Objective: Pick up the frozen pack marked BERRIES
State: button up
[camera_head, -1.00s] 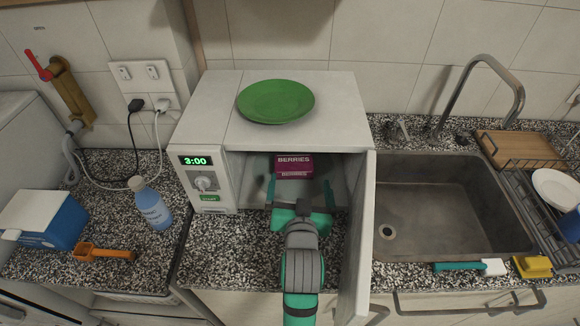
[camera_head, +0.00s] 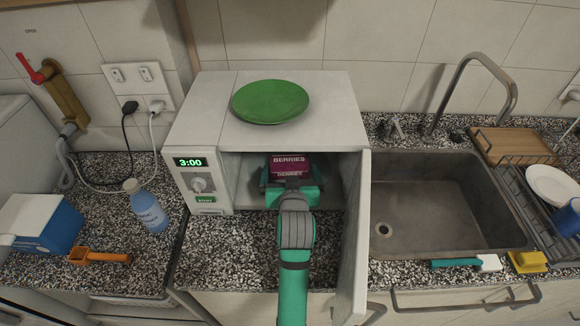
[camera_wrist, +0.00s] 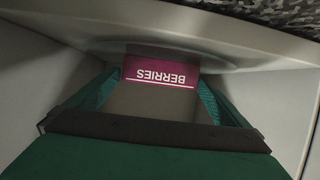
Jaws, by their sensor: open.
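The magenta pack marked BERRIES (camera_head: 289,163) stands inside the open microwave (camera_head: 204,160). It also shows upside down in the wrist view (camera_wrist: 160,72), between my fingers. My gripper (camera_head: 290,182) reaches in through the microwave's opening, with its fingers on either side of the pack. The gripper is open. In the wrist view, my gripper (camera_wrist: 158,100) has a finger at left and right, and I cannot tell whether either touches the pack. The lower part of the pack is hidden behind the gripper in the head view.
The microwave door (camera_head: 353,235) stands open at my arm's right. A green plate (camera_head: 270,101) lies on top of the microwave. A blue bottle (camera_head: 147,207) and an orange scoop (camera_head: 100,256) are at left. The sink (camera_head: 440,205) is at right.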

jog(key=shift+x, duration=1.35)
jog(key=c, duration=1.1)
jog(key=shift+o, duration=0.3)
jog(key=shift+r, duration=0.15)
